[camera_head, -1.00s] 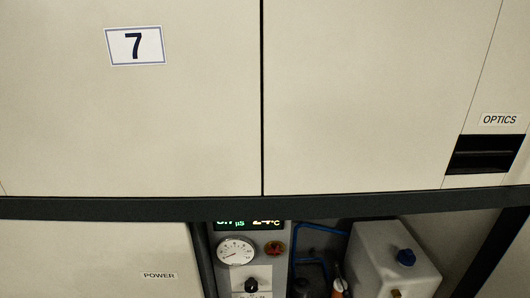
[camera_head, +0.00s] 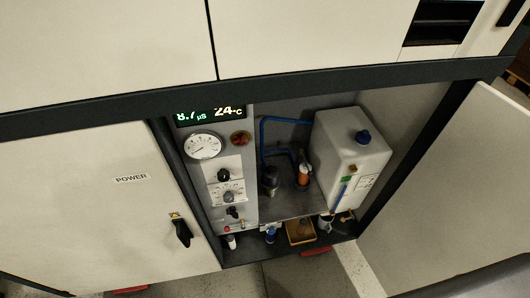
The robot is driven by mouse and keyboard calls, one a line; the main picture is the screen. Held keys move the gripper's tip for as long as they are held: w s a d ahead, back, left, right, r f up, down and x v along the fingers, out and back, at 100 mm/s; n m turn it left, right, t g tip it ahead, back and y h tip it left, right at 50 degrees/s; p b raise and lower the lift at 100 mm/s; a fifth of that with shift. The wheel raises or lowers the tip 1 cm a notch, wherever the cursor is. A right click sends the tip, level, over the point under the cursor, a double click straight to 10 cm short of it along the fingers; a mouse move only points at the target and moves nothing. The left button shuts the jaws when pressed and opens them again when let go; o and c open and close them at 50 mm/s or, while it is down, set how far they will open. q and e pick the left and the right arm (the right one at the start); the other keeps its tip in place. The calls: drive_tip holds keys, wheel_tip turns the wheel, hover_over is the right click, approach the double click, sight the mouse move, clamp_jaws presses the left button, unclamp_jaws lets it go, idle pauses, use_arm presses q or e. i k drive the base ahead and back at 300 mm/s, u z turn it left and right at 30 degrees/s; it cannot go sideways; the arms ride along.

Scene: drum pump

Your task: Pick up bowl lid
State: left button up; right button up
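Neither of my grippers is in view. I cannot pick out a bowl lid for certain. Inside the open cabinet bay, a dark cylindrical housing (camera_head: 270,181) stands beside an orange and dark upright part (camera_head: 303,176), with blue piping (camera_head: 264,138) around them. On the bay floor are a small blue item (camera_head: 270,235), a yellow-brown tray (camera_head: 300,240) and a small whitish cup-like item (camera_head: 325,222). These are too small to identify further.
A control panel (camera_head: 222,180) with a gauge (camera_head: 203,146) stands at left. An open door (camera_head: 455,190) juts out at right. The dark beam (camera_head: 290,84) crosses above.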

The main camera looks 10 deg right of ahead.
sight(271, 173)
drive_tip(key=u, duration=2.45)
drive_tip(key=k, duration=0.65)
drive_tip(key=z, duration=1.1)
